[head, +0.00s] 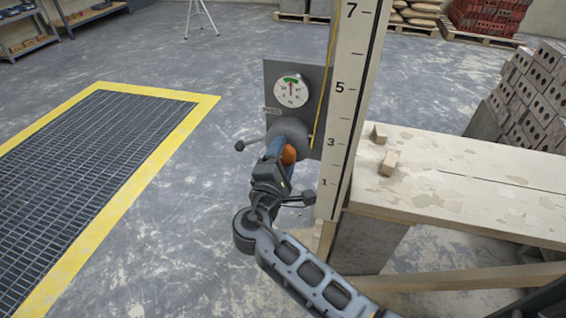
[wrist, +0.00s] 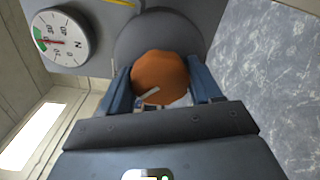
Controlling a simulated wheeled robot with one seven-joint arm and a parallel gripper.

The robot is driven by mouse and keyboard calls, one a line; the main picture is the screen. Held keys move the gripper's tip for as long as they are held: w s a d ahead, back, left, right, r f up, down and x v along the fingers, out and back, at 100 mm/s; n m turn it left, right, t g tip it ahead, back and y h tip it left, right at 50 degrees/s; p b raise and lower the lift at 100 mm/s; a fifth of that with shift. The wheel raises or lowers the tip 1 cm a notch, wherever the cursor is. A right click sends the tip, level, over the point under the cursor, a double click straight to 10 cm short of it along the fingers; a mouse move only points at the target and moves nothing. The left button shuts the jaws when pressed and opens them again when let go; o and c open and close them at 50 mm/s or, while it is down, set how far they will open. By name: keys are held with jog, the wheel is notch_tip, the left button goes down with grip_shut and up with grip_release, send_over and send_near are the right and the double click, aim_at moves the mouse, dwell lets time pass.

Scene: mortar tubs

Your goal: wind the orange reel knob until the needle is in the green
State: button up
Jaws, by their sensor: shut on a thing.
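The orange reel knob (head: 288,155) sits low on the front of a grey reel drum (head: 292,132). In the wrist view the knob (wrist: 160,78) lies between my two blue fingers, with a pale mark across its lower edge. My gripper (head: 280,148) is shut on the knob and hides part of it in the head view. The round white dial (head: 291,99) is on the grey plate above. Its red needle points nearly straight up, at the green band on top. In the wrist view the dial (wrist: 62,55) lies sideways, and the needle points left into the green.
A tall numbered measuring board (head: 345,110) stands just right of the reel. A plank platform (head: 460,190) with two small wooden blocks extends right, near stacked bricks (head: 535,95). A yellow-edged floor grate (head: 90,150) lies left, with open floor between.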

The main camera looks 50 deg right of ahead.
jog(key=o, duration=1.1)
jog(key=shift+c, duration=0.2)
jog(key=shift+a, duration=0.15)
jog(key=v, duration=0.7)
jog(key=shift+s+a, duration=0.15)
jog(key=shift+a, duration=0.1)
